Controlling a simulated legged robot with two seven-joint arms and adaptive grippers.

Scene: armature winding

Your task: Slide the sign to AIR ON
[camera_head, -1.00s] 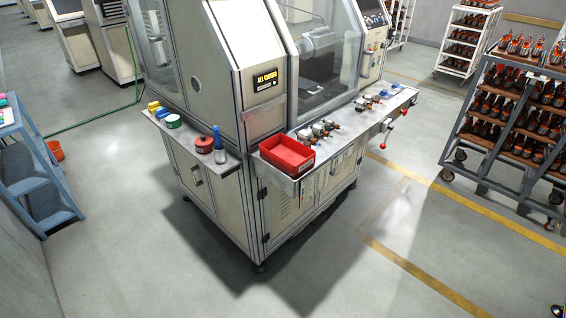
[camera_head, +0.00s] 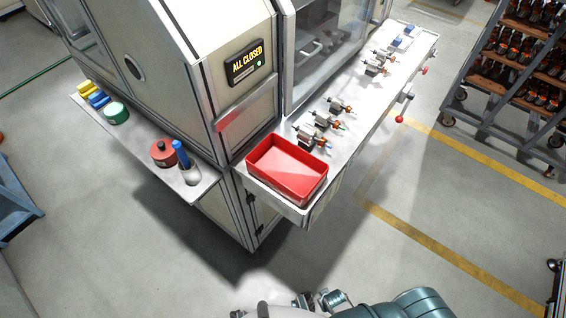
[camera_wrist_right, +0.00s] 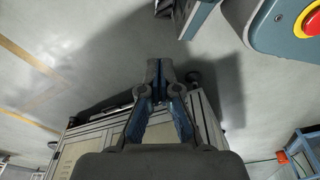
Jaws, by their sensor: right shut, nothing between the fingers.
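The sign (camera_head: 245,63) is a small dark panel on the slanted cream face of the machine, upper middle of the head view. It reads ALL CLOSED in yellow letters, with smaller marks and a light dot below. My right gripper (camera_wrist_right: 157,82) is shut and empty in the right wrist view, over the floor beside a cream cabinet. Part of my arm shows at the bottom edge of the head view, well below the sign and apart from it. My left gripper is not in view.
A red bin (camera_head: 287,168) sits on the front corner of the metal ledge (camera_head: 345,135), with several small metal parts behind it. A side shelf holds a red container (camera_head: 164,154) and a blue-handled tool (camera_head: 181,153). Floor in front is clear.

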